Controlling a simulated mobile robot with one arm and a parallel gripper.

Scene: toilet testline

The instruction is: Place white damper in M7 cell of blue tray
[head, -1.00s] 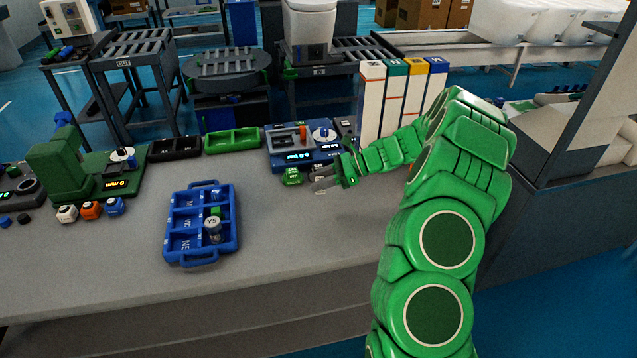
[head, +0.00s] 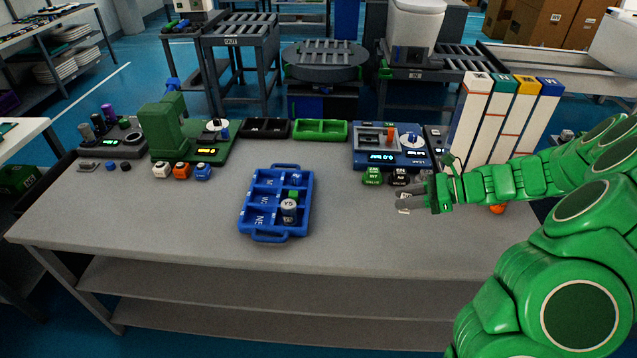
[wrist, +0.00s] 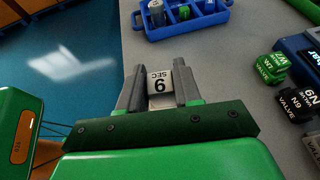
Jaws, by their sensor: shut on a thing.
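My gripper (head: 408,201) is at the right part of the bench, in front of the valve blocks. In the wrist view my gripper (wrist: 160,85) is shut on a white block (wrist: 159,80) marked "9 SEC", the white damper. Its white edge (head: 403,210) barely shows in the head view. The blue tray (head: 243,218) lies on the bench to the left of my gripper, apart from it. A grey-white cylinder marked Y5 (head: 289,211), a green piece (head: 293,196) and a blue piece (head: 296,178) sit in its right-hand cells. The left cells look empty; their labels are too small to read surely.
A green valve block (head: 372,177) and a black one (head: 398,179) stand behind my gripper, before a blue device (head: 390,157). Tall coloured binders (head: 490,120) stand behind my arm. The bench between gripper and tray is clear.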

